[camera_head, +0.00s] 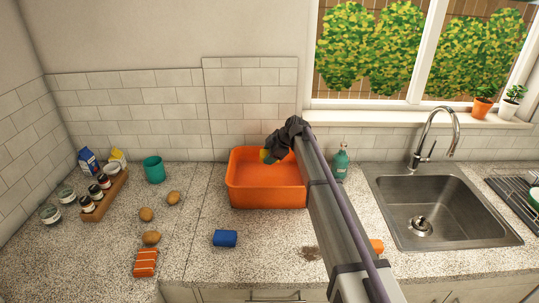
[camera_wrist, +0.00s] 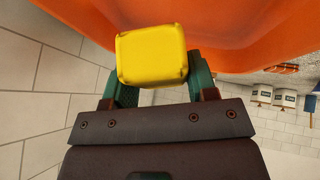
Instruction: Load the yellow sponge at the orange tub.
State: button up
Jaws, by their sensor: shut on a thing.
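The yellow sponge (camera_wrist: 152,55) is between the two teal fingers of my gripper (camera_wrist: 158,84) in the wrist view, and the fingers are shut on it. In the head view only a small part of the sponge (camera_head: 264,156) shows at the end of my dark gripper (camera_head: 270,154). The orange tub (camera_head: 267,195) stands on the counter left of the sink. My gripper and the sponge are over the tub's back part in the head view. The tub's orange wall (camera_wrist: 255,35) fills the top of the wrist view. I cannot tell how high the sponge is above the tub floor.
A blue block (camera_head: 225,238) lies in front of the tub. A teal cup (camera_head: 154,169), several brown potatoes (camera_head: 146,214) and a rack of jars (camera_head: 104,198) are to the left. A soap bottle (camera_head: 341,162) and the sink (camera_head: 440,209) are to the right.

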notch_tip(320, 180, down, 5)
jog(key=b, duration=0.4)
jog(key=shift+f, duration=0.1)
notch_tip(320, 180, up, 8)
jog(key=p, duration=0.7)
jog(key=shift+f, duration=0.1)
dwell(2.0)
notch_tip(320, 180, up, 4)
jog(key=p, duration=0.4)
jog(key=shift+p, duration=0.35)
